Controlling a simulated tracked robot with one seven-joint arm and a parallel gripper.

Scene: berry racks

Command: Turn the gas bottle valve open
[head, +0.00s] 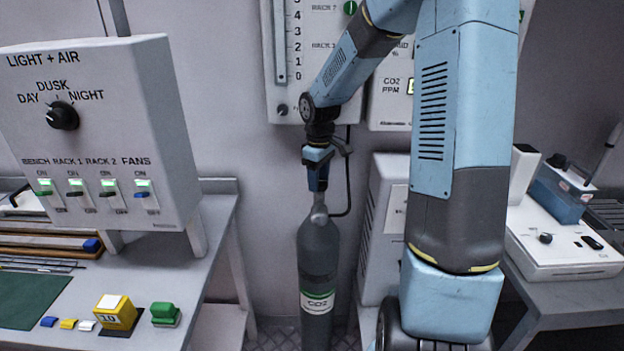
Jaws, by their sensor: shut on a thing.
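A dark grey gas bottle (318,262) stands upright on the floor against the back wall, between the left bench and a pale cabinet. It has a white and green label reading CO2. Its metal neck (319,212) shows just under my gripper. My gripper (318,188) points straight down over the bottle's top and is shut on the valve there. The valve's handle is hidden by the gripper, so its turn position cannot be seen. A dark hose (348,185) runs from the bottle top up the wall on the right.
A light and air control box (110,140) stands over the left bench (205,240). A pale cabinet (382,225) is close to the bottle's right. Wall panels (285,60) hang behind my arm. A white device (560,240) sits on the right bench.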

